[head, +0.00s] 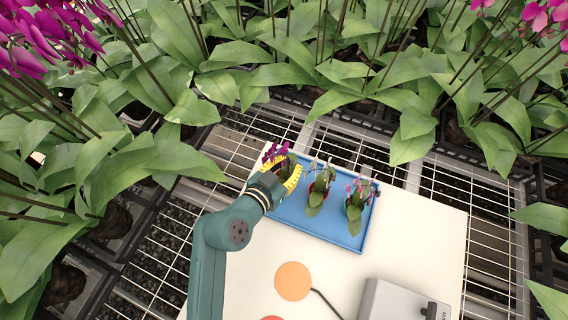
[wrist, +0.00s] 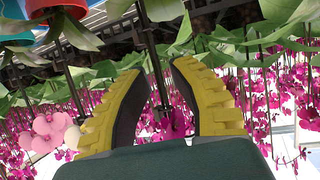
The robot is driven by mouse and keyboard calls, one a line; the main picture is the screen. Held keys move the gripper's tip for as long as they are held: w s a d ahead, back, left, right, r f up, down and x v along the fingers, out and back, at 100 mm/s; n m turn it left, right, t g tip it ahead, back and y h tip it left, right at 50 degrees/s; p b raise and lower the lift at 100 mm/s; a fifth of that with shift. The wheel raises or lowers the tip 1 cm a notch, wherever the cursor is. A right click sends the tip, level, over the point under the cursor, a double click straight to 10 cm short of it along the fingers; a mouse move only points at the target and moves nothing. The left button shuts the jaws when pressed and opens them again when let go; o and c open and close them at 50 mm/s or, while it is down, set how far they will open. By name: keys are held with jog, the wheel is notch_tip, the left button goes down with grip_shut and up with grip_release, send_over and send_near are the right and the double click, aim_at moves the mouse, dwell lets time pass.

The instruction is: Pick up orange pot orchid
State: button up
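A blue tray (head: 331,234) on the white table holds three small potted orchids. The left orchid (head: 276,152) has dark magenta flowers; my gripper covers its pot, so I cannot tell that pot's colour. The middle orchid (head: 317,196) stands in a red pot, which seems to show in the wrist view (wrist: 58,8). The right orchid (head: 355,207) stands in a teal pot, also in the wrist view (wrist: 14,30). My gripper (head: 291,174) is at the left orchid. In the wrist view its yellow fingers (wrist: 165,108) are apart, with a thin dark stem showing between them.
An orange disc (head: 293,281) and a grey box (head: 397,301) with a black cable lie on the table in front of the tray. Large-leaved orchids (head: 180,35) crowd the back and left sides. A wire-mesh bench surrounds the table.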

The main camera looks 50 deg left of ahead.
jog(key=shift+f, duration=0.1)
jog(key=shift+c, duration=0.2)
grip_shut()
